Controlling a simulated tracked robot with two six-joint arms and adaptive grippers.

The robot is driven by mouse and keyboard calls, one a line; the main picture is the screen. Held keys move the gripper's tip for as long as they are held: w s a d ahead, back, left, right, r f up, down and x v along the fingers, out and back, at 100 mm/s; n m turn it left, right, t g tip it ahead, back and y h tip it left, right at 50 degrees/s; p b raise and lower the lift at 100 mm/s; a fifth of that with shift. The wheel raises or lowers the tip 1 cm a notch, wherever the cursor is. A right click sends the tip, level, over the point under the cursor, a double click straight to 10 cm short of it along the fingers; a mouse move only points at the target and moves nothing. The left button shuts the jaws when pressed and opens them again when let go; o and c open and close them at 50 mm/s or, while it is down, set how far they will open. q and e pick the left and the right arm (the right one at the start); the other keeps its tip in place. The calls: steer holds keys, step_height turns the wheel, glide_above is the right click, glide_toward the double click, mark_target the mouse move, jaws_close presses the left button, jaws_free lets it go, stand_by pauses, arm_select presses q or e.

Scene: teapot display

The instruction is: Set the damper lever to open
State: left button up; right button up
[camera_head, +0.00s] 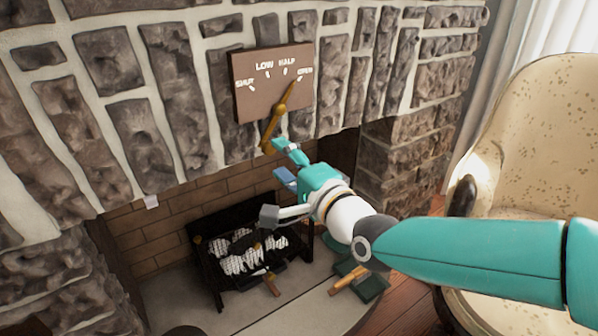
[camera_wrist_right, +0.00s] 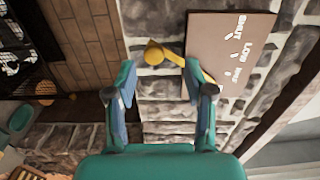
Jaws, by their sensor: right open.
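The brown damper plate (camera_head: 245,98) is on the stone wall above the firebox, marked SHUT, LOW, HALF and a partly covered word at the right end. The brass damper lever (camera_head: 275,121) pivots on it. Its thin upper end points up and right to that right-end mark; its handle hangs down and slightly left below the plate. My right gripper (camera_head: 281,162) is open just below and right of the handle. In the right wrist view, the lever's rounded end (camera_wrist_right: 154,53) shows beyond the open fingers (camera_wrist_right: 159,78), and one finger partly hides its bar. My left gripper is out of view.
Below the arm is a brick firebox with a black grate (camera_head: 213,275) holding pale, ashy logs. A wooden-handled tool (camera_head: 349,280) lies on the hearth. A cream armchair (camera_head: 545,130) stands at the right. Rough stones surround the plate.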

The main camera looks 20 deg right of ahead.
steer(key=v, duration=0.4)
steer(key=shift+s+d, duration=0.2)
steer(key=shift+s, duration=0.15)
